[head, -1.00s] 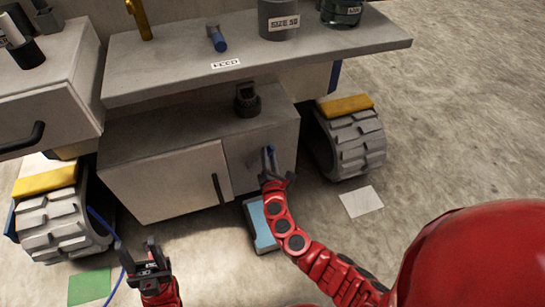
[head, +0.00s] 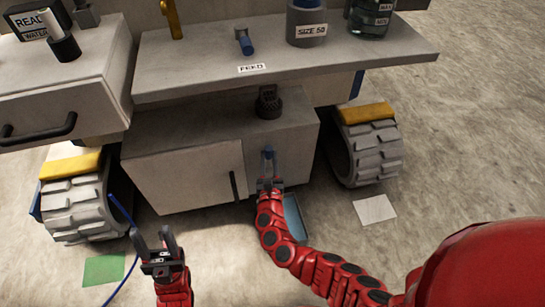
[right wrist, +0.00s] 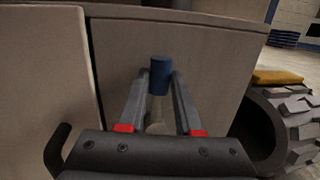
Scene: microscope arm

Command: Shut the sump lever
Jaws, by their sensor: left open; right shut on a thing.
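A lever with a blue tip (head: 268,151) stands upright on the lower cabinet's front panel, right of the door; no label shows on it. My right gripper (head: 270,180) is shut on this lever from the front. In the right wrist view the blue tip (right wrist: 160,73) rises between the two fingers, above a pale stem. The lever's pivot is hidden by the gripper. My left gripper (head: 157,246) is open and empty, with its fingers up, low in front of the cabinet and apart from it.
Another blue-handled lever (head: 244,42) sits on the shelf above the FEED label (head: 252,68). The cabinet door has a black handle (head: 233,186). Ribbed wheels (head: 367,150) stand on both sides. A blue tray (head: 294,218) lies on the floor behind my right arm.

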